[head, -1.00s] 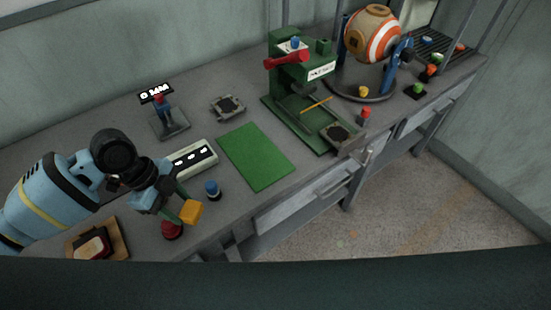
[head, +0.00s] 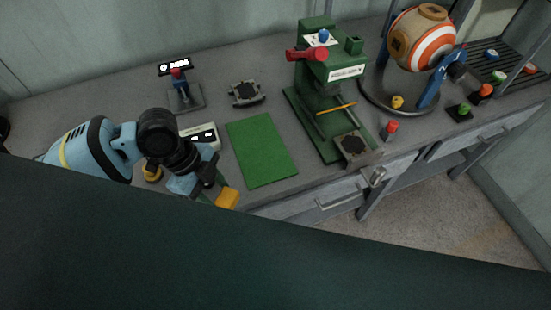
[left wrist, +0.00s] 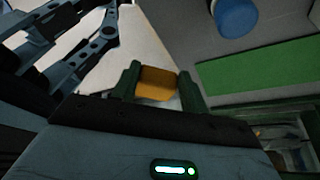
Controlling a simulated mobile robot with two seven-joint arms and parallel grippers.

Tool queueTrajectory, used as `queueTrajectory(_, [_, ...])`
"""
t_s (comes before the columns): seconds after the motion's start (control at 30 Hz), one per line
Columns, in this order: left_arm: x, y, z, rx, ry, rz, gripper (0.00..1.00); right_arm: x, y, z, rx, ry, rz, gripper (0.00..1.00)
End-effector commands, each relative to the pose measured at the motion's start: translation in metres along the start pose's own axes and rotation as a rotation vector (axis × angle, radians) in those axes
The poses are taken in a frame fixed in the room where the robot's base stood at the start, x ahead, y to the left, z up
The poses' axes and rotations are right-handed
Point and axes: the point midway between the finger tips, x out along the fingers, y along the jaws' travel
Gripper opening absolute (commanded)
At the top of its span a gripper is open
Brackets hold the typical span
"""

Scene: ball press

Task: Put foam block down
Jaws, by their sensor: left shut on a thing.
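A small orange-yellow block, which I take for the foam block (head: 228,198), is held between the fingers of my left gripper (head: 221,195). In the left wrist view the block (left wrist: 157,83) sits between the two green fingers of the gripper (left wrist: 159,90), which are shut on it. In the head view the block shows by the table's front edge, left of and below the green mat (head: 262,150). Its height above the table is hard to tell. My right gripper is not in view.
A green press (head: 330,75) with a red handle stands right of the mat. A striped ball (head: 425,38) on a stand is beyond it. A grey pad (head: 245,93) and a display stand (head: 182,97) are at the back. A blue knob (left wrist: 235,16) shows in the wrist view.

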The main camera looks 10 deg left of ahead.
Motion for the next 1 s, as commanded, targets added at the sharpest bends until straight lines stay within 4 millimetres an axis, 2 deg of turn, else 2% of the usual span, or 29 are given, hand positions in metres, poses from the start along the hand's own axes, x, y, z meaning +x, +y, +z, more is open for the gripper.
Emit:
queueTrajectory(0.23, [0.001, 0.002, 0.0, -0.004, -0.001, -0.001, 0.08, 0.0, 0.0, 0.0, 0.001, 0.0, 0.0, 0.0])
queueTrajectory(0.37, [0.002, -0.007, -0.002, -0.004, 0.001, -0.003, 0.08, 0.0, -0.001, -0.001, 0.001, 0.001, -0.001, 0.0])
queueTrajectory(0.8, [0.014, -0.096, -0.012, -0.005, 0.001, -0.003, 0.08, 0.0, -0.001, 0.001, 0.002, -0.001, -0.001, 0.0])
queueTrajectory(1.0, [0.02, -0.131, -0.016, -0.003, 0.001, 0.0, 0.08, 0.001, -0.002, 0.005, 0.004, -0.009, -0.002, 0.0])
